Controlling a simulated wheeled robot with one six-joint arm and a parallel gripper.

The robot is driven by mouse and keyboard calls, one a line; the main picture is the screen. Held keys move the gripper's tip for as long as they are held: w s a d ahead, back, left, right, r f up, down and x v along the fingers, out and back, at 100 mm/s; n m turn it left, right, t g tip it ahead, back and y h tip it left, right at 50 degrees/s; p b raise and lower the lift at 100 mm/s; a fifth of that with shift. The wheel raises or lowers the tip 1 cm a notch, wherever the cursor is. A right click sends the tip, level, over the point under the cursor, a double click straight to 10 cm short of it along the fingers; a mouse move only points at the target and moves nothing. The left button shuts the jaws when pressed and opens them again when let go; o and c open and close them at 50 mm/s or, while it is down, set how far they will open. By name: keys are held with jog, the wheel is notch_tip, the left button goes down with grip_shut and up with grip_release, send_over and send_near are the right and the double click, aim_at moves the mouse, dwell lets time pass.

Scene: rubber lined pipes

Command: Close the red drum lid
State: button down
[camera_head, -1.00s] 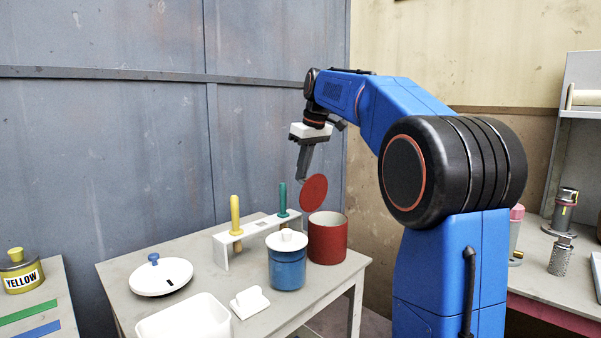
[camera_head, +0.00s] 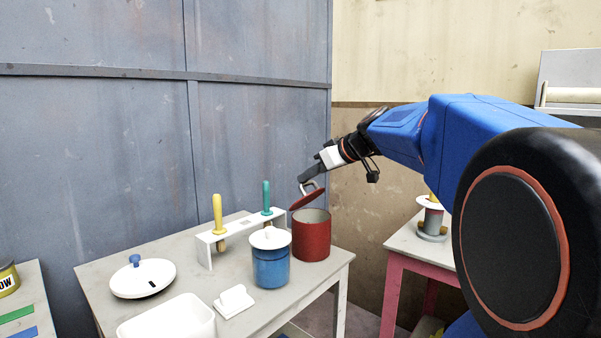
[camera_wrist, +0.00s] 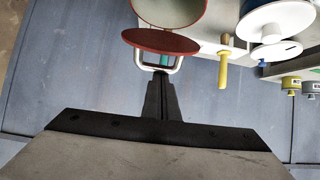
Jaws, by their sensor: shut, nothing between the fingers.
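The red drum (camera_head: 311,238) stands on the grey table at its right rear corner. Its red lid (camera_head: 307,199) is tilted above the rim, partly open, with a pale inside of the drum showing below it. A light looped handle (camera_head: 311,187) rises from the lid. My gripper (camera_head: 303,181) is shut and empty, its tips at the lid's handle. In the wrist view the red lid (camera_wrist: 160,41) shows beyond the shut fingertips (camera_wrist: 160,74), with the handle loop around or just beside the tips; I cannot tell if they touch. The drum (camera_wrist: 168,14) is partly cut off at the top.
A blue canister with a white lid (camera_head: 270,264) stands just left of the drum. A white rack (camera_head: 240,234) holds yellow and green handled tools behind it. A white plate-like lid (camera_head: 142,280), a white tray (camera_head: 166,322) and a small white block (camera_head: 233,301) are also on the table.

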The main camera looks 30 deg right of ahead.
aim_at(317, 191)
jog(key=shift+s+d+f+t+y, duration=0.25)
jog(key=shift+s+f+t, duration=0.15)
jog(key=shift+s+t, duration=0.15)
jog(key=shift+s+d+f+t+y, duration=0.25)
jog(key=shift+s+f+t, duration=0.1)
jog(key=shift+s+t, duration=0.2)
jog(key=shift+s+d+f, duration=0.15)
jog(key=shift+s+f, duration=0.45)
jog(key=shift+s+d+f, duration=0.15)
jog(key=shift+s+f, duration=0.4)
jog(key=shift+r, duration=0.15)
jog(key=f+v, duration=0.1)
jog(key=v, duration=0.8)
jog(key=shift+s, duration=0.3)
